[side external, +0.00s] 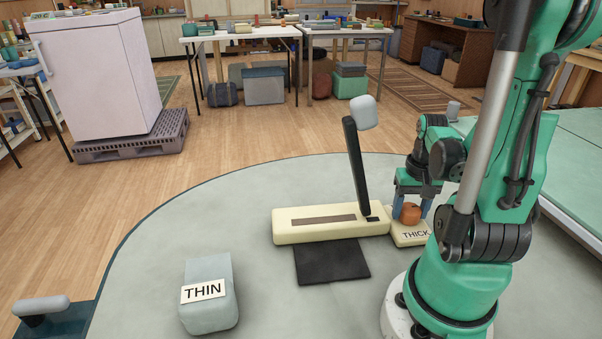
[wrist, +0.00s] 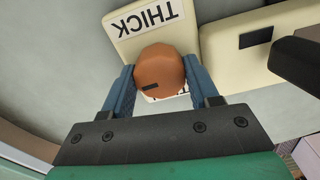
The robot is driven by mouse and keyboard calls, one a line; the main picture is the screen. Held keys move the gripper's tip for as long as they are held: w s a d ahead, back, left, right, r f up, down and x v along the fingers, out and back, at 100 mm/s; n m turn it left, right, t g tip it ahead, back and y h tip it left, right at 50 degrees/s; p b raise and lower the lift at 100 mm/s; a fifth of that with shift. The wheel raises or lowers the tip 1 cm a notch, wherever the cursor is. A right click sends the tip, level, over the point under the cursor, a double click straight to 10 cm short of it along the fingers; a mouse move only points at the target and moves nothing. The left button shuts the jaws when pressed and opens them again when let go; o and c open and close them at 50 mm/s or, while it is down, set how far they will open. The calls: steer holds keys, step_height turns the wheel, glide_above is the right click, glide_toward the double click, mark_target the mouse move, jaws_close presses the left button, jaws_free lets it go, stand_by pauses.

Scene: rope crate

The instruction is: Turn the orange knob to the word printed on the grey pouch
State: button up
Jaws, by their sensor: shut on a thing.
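The orange knob (side external: 410,213) sits on a small cream base (side external: 408,238) labelled THICK on its near side. In the wrist view the knob (wrist: 160,72) has a dark mark on its top, toward the lower left. A second label behind the knob is mostly hidden there. My gripper (side external: 411,209) is shut on the knob, with a blue finger on each side; the wrist view shows both fingers (wrist: 161,84) against it. The grey pouch (side external: 209,303) stands at the front left of the table, with a white label reading THIN.
A long cream box (side external: 290,226) with a slot and an upright black lever (side external: 356,165) with a pale grip stands just left of the knob base. A black mat (side external: 332,261) lies in front of it. The table (side external: 150,240) is bare around the pouch.

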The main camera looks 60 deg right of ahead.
mark_target(411, 207)
steer(key=n, duration=0.4)
steer(key=shift+n, duration=2.1)
steer(key=o, duration=1)
steer(key=shift+r, duration=0.15)
steer(key=shift+r, duration=2.65)
